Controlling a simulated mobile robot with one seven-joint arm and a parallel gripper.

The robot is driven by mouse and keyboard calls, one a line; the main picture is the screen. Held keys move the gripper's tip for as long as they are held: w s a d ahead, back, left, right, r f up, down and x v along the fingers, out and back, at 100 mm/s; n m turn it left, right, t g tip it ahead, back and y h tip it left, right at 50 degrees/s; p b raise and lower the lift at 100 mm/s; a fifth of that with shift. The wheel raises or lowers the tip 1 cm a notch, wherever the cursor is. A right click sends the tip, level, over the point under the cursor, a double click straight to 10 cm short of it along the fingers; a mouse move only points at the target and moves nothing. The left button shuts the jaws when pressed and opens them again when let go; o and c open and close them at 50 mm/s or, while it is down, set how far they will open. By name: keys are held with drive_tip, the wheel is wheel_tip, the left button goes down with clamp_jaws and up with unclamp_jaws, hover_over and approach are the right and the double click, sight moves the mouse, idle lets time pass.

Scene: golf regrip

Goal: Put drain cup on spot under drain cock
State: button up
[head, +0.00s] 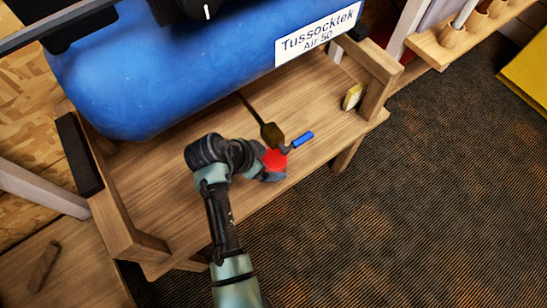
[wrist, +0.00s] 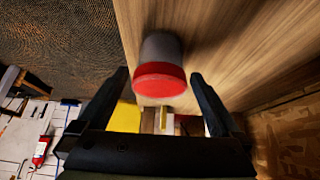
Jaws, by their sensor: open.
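The drain cup (wrist: 158,52), grey with a red band, stands on the wooden bench in the wrist view. In the head view its red part (head: 273,161) shows just below the drain cock, partly hidden by my gripper. The drain cock (head: 271,134) has a dark brass body and a blue handle (head: 302,139), on a thin pipe from the tank. My gripper (wrist: 160,76) is open, its fingers on either side of the cup with gaps visible. In the head view my gripper (head: 262,174) is low over the bench's front edge. I cannot make out the spot under the cock.
The blue air tank (head: 190,65) lies above the wooden bench (head: 200,237). A yellowish block (head: 352,97) sits near a wooden post at the right end. Bare bench lies left of my arm. Dark carpet (head: 420,210) spreads in front.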

drive_tip(key=p+v, duration=0.2)
drive_tip(key=v, duration=0.6)
drive_tip(key=shift+r, duration=0.3)
drive_tip(key=shift+s+a, duration=0.1)
drive_tip(key=shift+s, duration=0.05)
